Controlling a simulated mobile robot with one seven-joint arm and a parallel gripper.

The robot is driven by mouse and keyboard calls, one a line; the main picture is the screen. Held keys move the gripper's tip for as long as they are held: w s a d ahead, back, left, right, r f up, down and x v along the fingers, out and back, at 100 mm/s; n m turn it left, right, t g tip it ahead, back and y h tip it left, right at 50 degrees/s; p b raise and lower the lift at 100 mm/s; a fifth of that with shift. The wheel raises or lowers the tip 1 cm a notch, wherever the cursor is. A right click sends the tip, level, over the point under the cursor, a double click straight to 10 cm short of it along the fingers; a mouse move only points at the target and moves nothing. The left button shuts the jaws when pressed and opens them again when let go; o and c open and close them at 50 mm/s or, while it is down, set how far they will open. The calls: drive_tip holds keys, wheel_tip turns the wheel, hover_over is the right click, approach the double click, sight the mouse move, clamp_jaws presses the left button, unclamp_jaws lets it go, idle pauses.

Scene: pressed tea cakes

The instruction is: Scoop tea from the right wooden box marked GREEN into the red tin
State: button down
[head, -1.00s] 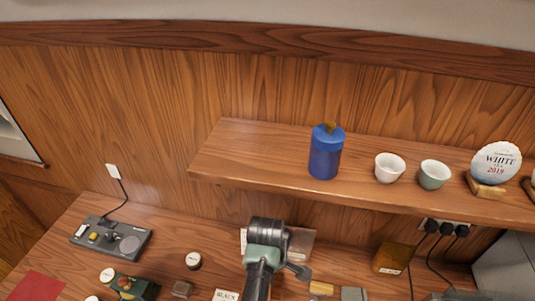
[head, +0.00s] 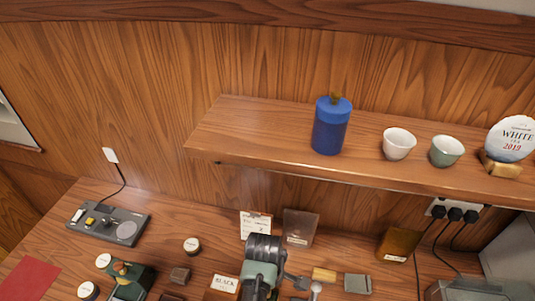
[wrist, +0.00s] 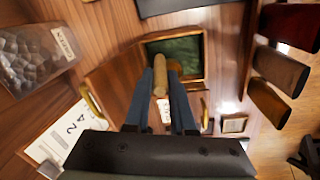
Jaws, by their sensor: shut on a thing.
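My gripper (wrist: 165,85) shows in the wrist view as two dark blue fingers shut on a round, light wooden handle (wrist: 161,72). The tool's far end is hard to make out. Beyond the fingertips is a wooden box (wrist: 204,62) with dark green contents (wrist: 182,52). A pale label near the handle is partly hidden and cannot be read. In the head view my arm hides the gripper and the box. I cannot identify the red tin in either view; a dark red object (wrist: 291,24) sits at the wrist view's upper right.
A wooden box labelled BLACK (head: 225,284) stands left of my arm in the head view. The shelf (head: 258,127) above carries a blue canister (head: 331,127) and cups.

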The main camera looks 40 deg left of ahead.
wheel_tip(320, 180, down, 5)
drive_tip(key=s+d+t+y+b, duration=0.1)
drive_tip(key=s+d+t+b, duration=0.1)
drive_tip(key=s+b, duration=0.1)
wheel_tip(320, 180, up, 13)
drive_tip(key=w+a+g+h+p, duration=0.1)
drive_tip(key=g+p, duration=0.2)
drive_tip(key=p, duration=0.5)
drive_tip(key=shift+w+h, duration=0.3)
drive_tip(key=shift+w, duration=0.05)
idle(0.6)
drive_tip(key=shift+f, duration=0.1)
idle(0.6)
